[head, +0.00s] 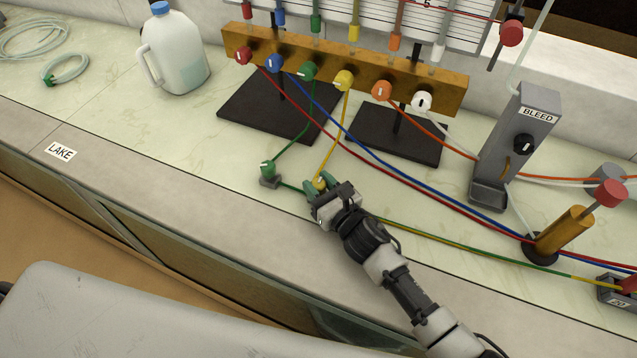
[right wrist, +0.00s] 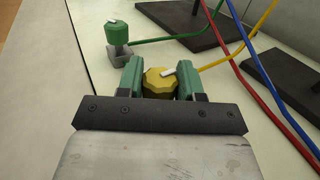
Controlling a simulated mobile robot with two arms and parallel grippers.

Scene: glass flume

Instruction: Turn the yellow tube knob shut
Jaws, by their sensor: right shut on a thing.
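The yellow tube knob (head: 320,183) sits on the bench top beside the green knob, on the line of the yellow tube (head: 332,137). My right gripper (head: 318,187) is around it, its green fingers on either side. In the right wrist view the yellow knob (right wrist: 159,80) lies between the two fingers (right wrist: 160,82), with a white mark on its top slanting up to the right. The knob's base is hidden behind the gripper. My left gripper is in neither view.
The green knob (head: 267,169) stands close by on a grey block. Red (head: 370,180) and blue (head: 400,182) tubes cross the bench behind my right arm. A wooden manifold (head: 300,62) with coloured knobs stands at the back.

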